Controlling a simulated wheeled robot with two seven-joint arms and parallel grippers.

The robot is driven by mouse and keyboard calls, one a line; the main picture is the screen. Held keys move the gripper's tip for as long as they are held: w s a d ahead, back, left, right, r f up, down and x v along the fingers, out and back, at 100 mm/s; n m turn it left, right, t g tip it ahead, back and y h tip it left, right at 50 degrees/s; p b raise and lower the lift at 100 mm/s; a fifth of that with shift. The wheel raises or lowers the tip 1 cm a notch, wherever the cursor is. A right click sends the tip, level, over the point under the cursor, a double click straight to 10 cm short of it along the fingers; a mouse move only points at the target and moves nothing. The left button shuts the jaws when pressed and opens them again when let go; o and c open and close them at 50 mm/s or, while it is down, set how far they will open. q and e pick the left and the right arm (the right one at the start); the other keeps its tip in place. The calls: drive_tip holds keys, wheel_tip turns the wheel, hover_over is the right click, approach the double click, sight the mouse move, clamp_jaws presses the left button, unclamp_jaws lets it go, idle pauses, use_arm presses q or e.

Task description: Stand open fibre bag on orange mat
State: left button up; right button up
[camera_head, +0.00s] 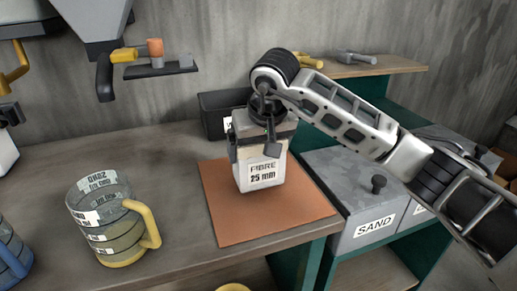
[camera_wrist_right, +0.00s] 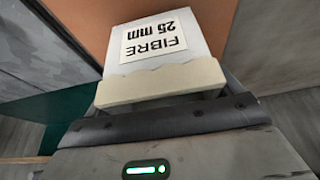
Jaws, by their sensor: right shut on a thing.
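The white fibre bag (camera_head: 262,173), labelled "FIBRE 25 mm", is upright over the orange mat (camera_head: 228,219) on the bench. My right gripper (camera_head: 262,143) is above the bag and shut on its upper part. In the right wrist view the bag (camera_wrist_right: 165,48) sticks out from the gripper (camera_wrist_right: 160,105), with its cream top edge at the jaws and the orange mat (camera_wrist_right: 88,22) behind it. The bag's base looks at or just above the mat; I cannot tell whether it touches. The bag's opening is hidden by the gripper. My left gripper is not in view.
A clear measuring jug (camera_head: 110,217) with a yellow handle stands on the bench at left. A dark bin (camera_head: 217,117) is behind the bag. A grey lidded box labelled "SAND" (camera_head: 370,220) is at right. The bench between jug and mat is clear.

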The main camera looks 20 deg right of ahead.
drive_tip(key=shift+f, duration=0.25)
drive_tip(key=shift+f, duration=0.1)
drive_tip(key=o, duration=0.8)
drive_tip(key=shift+o, duration=0.2)
drive_tip(key=v, duration=1.2)
drive_tip(key=shift+s, duration=0.15)
